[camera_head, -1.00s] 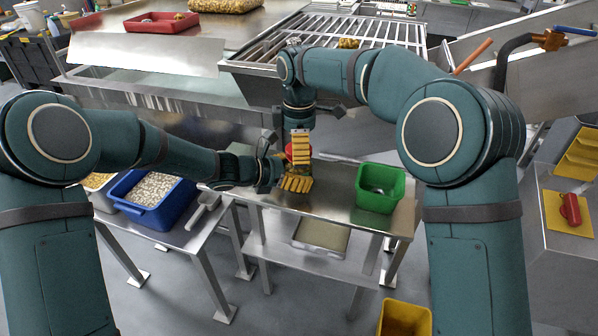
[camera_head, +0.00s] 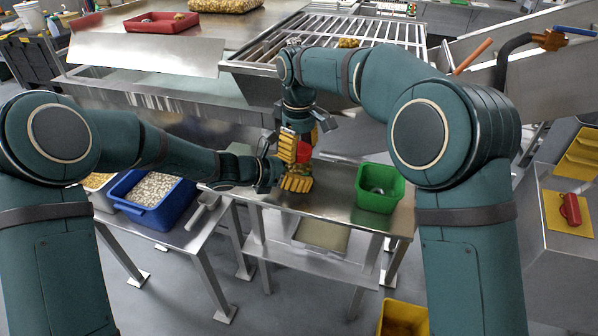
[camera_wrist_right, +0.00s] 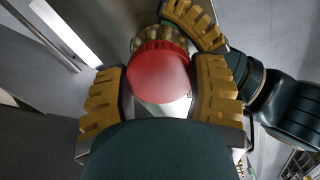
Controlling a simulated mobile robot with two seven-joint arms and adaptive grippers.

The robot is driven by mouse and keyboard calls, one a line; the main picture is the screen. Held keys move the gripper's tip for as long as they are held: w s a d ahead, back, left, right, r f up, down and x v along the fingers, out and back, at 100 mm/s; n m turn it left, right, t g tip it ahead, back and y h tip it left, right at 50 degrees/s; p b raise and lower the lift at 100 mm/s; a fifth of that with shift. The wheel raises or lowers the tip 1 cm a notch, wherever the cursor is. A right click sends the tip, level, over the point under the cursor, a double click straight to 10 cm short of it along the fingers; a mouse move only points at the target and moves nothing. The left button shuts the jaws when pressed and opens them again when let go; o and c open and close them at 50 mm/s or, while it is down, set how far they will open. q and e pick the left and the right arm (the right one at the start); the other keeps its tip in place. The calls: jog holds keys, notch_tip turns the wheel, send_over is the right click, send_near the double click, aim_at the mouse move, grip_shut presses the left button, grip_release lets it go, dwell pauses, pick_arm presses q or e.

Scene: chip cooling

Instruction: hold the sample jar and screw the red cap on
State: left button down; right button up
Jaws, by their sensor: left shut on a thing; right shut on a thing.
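The red cap (camera_head: 303,152) sits on the top end of the sample jar, between the yellow fingers of my right gripper (camera_head: 302,146), which points down from above. The right wrist view shows the red cap (camera_wrist_right: 160,72) with a ridged rim between both yellow fingers of that gripper (camera_wrist_right: 162,92). My left gripper (camera_head: 283,178) is shut on the jar below the cap, over the steel table. Part of the jar (camera_wrist_right: 148,42) shows beyond the cap in the right wrist view, beside a left gripper finger. Most of the jar is hidden by fingers. How far the cap is threaded cannot be seen.
A green bin (camera_head: 380,188) stands on the right of the steel table (camera_head: 335,197). A blue bin of pale pieces (camera_head: 152,192) and a scoop (camera_head: 207,202) are on the left table. A slatted metal grate (camera_head: 340,35) lies behind my right wrist.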

jog(key=shift+m, duration=0.5)
jog(key=o, duration=1.2)
jog(key=shift+o, duration=0.2)
jog(key=shift+r, duration=0.15)
jog(key=shift+r, duration=2.15)
